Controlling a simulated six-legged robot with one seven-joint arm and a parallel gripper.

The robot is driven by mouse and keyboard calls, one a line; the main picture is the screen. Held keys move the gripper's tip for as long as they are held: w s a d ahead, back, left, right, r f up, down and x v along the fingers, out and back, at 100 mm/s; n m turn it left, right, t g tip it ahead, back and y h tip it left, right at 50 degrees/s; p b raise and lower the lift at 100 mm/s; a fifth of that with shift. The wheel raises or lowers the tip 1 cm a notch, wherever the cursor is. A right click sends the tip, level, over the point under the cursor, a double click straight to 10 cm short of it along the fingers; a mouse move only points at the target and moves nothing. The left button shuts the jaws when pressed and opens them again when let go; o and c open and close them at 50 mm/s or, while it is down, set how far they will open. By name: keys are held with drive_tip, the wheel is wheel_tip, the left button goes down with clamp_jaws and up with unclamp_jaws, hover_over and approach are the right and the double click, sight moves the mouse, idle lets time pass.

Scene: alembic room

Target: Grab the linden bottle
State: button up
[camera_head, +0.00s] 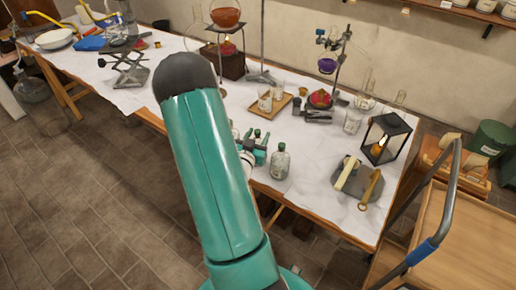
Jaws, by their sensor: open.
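A small grey-green glass bottle (280,163) with a pale label and dark stopper stands upright near the front edge of the white-covered table (318,183). Its label is too small to read, so I cannot tell for sure that it is the linden bottle. My gripper (259,146) shows small teal fingers just left of the bottle, near its upper part. It is open and I see nothing held in it. I cannot tell whether a finger touches the bottle. My arm hides part of the table and some of my wrist.
A wooden tray with glass jars (285,104) stands behind the gripper. A grey board with a pale block and a brass tool (370,188) lies right of the bottle. A black lantern (386,138) stands farther right. A wooden cart (450,245) is at the right edge.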

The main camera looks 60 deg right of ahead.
clamp_jaws()
drive_tip(key=shift+r, duration=0.1)
idle(0.4)
